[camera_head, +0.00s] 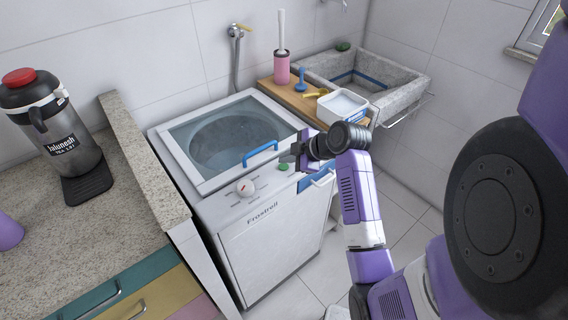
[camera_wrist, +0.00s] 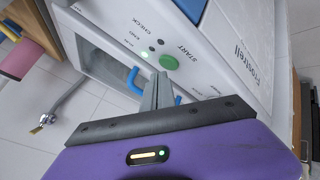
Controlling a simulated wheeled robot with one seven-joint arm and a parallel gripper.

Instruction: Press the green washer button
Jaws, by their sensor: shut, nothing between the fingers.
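The washer (camera_head: 275,240) is a white top-loader labelled Frostrell, with a glass lid. Its round green button (camera_head: 283,167) sits on the front panel, right of a white knob (camera_head: 245,187). In the wrist view the green button (camera_wrist: 169,62) shows beside the word START, near a lit indicator and dark ones. My gripper (camera_head: 297,150) is shut and empty, just right of and behind the button. In the wrist view its closed fingertips (camera_wrist: 161,78) lie right by the button's edge; I cannot tell whether they touch it.
A blue lid handle (camera_head: 260,153) is close to my gripper. A wooden shelf with a pink brush holder (camera_head: 282,68) and white tub (camera_head: 342,106) stands behind, beside a stone sink (camera_head: 405,92).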

